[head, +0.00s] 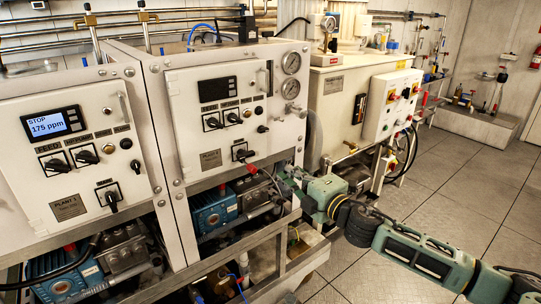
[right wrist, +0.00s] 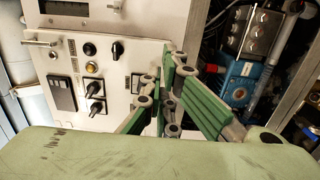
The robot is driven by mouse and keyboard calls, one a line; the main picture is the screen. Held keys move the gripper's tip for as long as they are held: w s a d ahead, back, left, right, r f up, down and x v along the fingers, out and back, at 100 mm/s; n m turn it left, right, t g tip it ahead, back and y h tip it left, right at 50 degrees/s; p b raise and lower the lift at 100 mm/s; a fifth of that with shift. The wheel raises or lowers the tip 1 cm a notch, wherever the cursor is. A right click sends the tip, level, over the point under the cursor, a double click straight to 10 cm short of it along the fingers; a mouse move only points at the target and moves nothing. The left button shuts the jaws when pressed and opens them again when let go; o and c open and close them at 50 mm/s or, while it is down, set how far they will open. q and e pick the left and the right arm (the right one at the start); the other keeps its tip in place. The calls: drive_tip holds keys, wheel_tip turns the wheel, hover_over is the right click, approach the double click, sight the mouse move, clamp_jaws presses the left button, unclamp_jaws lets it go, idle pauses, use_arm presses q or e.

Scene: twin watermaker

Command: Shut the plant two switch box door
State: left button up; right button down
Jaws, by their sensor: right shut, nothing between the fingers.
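The plant two switch box door (head: 215,98) is the pale front panel of the middle cabinet, with a dark display, black rotary switches, a nameplate and a vertical handle at its right. Its plate is too small to read. I cannot tell whether the door is fully closed. The same door (right wrist: 118,92) shows turned sideways in the right wrist view, its handle at upper left. My right gripper (head: 284,176) is below the door's lower right corner, apart from it. In the right wrist view my right gripper (right wrist: 163,100) is shut and empty. My left gripper is out of view.
The Plant 1 cabinet (head: 70,160) stands at left. Two gauges (head: 291,75) sit right of the door. A blue pump (head: 213,208) and a frame rail (head: 250,240) lie below it. A white switch box (head: 392,104) stands further right. The tiled floor (head: 450,195) is largely clear.

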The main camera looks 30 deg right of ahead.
drive_tip(key=p, duration=0.2)
approach(265, 152)
drive_tip(key=w+p, duration=0.1)
drive_tip(key=w, duration=0.4)
drive_tip(key=shift+w+a+r, duration=0.1)
drive_tip(key=shift+w, duration=0.1)
drive_tip(key=shift+w+p, duration=0.4)
drive_tip(key=shift+w, duration=0.45)
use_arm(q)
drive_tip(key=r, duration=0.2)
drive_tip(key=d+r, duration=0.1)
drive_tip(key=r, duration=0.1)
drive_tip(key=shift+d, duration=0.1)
